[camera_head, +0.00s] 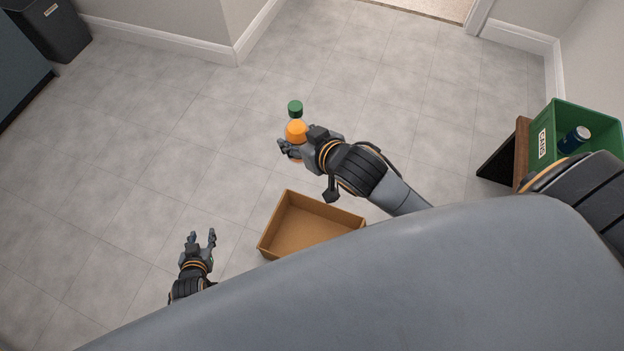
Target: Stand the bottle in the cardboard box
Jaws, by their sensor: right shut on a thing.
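A bottle (296,129) with a green cap and an orange body is in the upper middle of the head view. My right gripper (289,149) is shut on it, and the fingers hide part of its lower body. The bottle is beyond the cardboard box in the picture, outside its walls. The open cardboard box (284,211) is at the centre, with its inside showing empty where visible. My own body hides its near right part. My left gripper (203,238) is open and empty, to the left of the box.
A green crate (544,145) marked CANS, with a can (574,139) in it, stands on a small wooden stand (522,150) at the right. A dark bin (52,28) stands at the far left. The tiled floor around the box is mostly clear.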

